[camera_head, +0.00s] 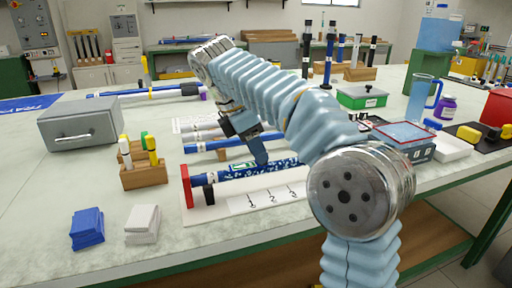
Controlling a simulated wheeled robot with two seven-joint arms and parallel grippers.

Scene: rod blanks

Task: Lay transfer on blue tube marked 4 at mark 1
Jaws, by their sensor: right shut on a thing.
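A blue tube (207,176) lies on a white board (222,212) with a red end stop (186,187) at its left. Part of the tube has a white-speckled pattern, with a small green-edged patch (238,167) on it; I cannot tell if either is the transfer. The marks 1, 2 and 3 (270,196) run along the board in front of the tube. My right gripper (255,145) points down over the tube's middle, shut on a small blue piece (260,156) at or just above the tube. I cannot read a 4. My left gripper is out of view.
Behind lie more tubes (205,147). A wooden block with yellow and green-capped pieces (145,176), a grey box (80,125), a blue cloth (87,228) and a white cloth (142,224) are to the left. A green case (361,97) and a jug (421,100) stand right.

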